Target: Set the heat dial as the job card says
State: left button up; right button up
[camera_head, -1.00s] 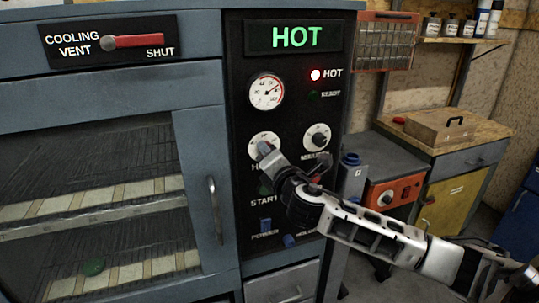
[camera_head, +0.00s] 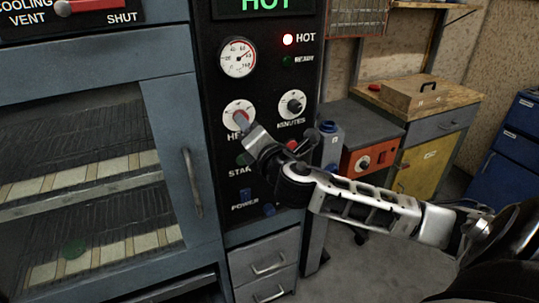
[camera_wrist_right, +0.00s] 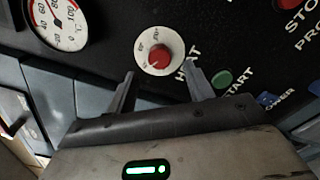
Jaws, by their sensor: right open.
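The heat dial (camera_head: 240,116) is a white round plate with a red knob on the black control panel. In the right wrist view the heat dial (camera_wrist_right: 159,51) shows whole, its red knob clear of the fingers. My right gripper (camera_head: 246,128) is in front of the dial and partly covers it in the head view. In the wrist view my right gripper (camera_wrist_right: 160,82) is open, its fingers apart on either side below the dial, with nothing between them. My left gripper is not in view. No job card can be made out.
The minutes dial (camera_head: 292,104) is right of the heat dial. The gauge (camera_head: 238,58) and lit red HOT lamp (camera_head: 288,40) are above. The green start button (camera_wrist_right: 222,78) is close to one finger. The oven door handle (camera_head: 192,182) stands out at left.

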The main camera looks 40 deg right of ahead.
jog(key=b+v, duration=0.1)
jog(key=v, duration=1)
jog(key=shift+s, duration=0.35)
jog(key=shift+f, duration=0.15)
jog(key=s+a+f+m+g+y, duration=0.25)
jog(key=f+m, duration=0.25)
jog(key=f, duration=0.5)
jog(key=s+a+f+m+g+y, duration=0.1)
jog(key=a+f+m+g+y, duration=0.2)
jog(key=f, duration=0.7)
jog(key=s+a+f+m+g+y, duration=0.1)
jog(key=s+a+f+m, duration=0.6)
jog(key=a+f+m, duration=0.3)
jog(key=shift+s+f+m+g+y, duration=0.25)
jog(key=shift+f+m+g+y, duration=0.1)
jog(key=shift+f+m, duration=0.6)
